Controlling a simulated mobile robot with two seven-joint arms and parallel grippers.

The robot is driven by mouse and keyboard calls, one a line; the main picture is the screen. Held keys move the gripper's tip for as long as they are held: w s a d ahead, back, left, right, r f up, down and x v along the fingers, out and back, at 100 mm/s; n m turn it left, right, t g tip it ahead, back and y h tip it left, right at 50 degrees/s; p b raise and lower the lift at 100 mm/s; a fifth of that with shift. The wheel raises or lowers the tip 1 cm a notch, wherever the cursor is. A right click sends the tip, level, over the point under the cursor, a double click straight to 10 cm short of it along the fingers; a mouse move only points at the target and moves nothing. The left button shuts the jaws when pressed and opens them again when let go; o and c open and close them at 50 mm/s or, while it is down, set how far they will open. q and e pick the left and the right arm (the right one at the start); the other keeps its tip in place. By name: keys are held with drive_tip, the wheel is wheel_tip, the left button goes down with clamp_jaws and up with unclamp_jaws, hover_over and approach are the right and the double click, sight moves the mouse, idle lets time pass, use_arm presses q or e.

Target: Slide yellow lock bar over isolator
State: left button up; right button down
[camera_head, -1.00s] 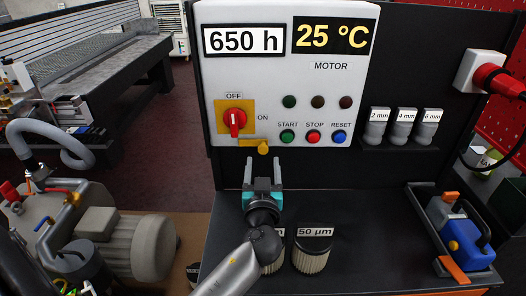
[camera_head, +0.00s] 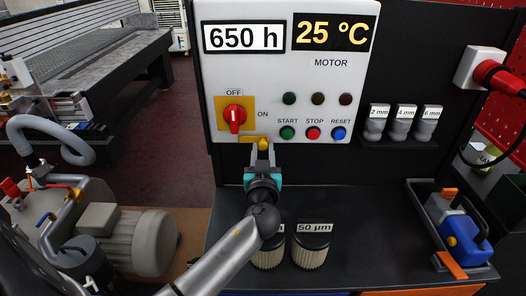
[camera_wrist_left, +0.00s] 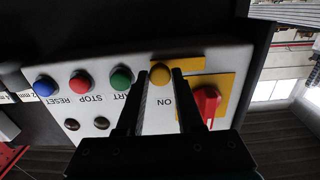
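The yellow lock bar (camera_head: 254,139) lies level at the lower edge of the white control panel, with a round yellow knob on its right part. The isolator (camera_head: 235,118) is a red rotary switch on a yellow plate above the bar, its handle upright toward OFF. My left gripper (camera_head: 263,151) is at the knob, fingers pointing at the panel. In the left wrist view, the open fingers (camera_wrist_left: 160,76) stand on either side of the knob, and the bar (camera_wrist_left: 184,65) shows behind them. The red isolator handle (camera_wrist_left: 206,103) is right of the fingers. My right gripper is not in view.
START (camera_head: 287,134), STOP (camera_head: 313,135) and RESET (camera_head: 338,134) buttons sit right of the knob. Filter cylinders (camera_head: 311,248) stand on the dark bench below my left arm. A blue device (camera_head: 464,238) stands at the right. The space before the panel is otherwise clear.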

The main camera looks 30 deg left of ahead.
use_arm(q)
clamp_jaws()
idle(0.9)
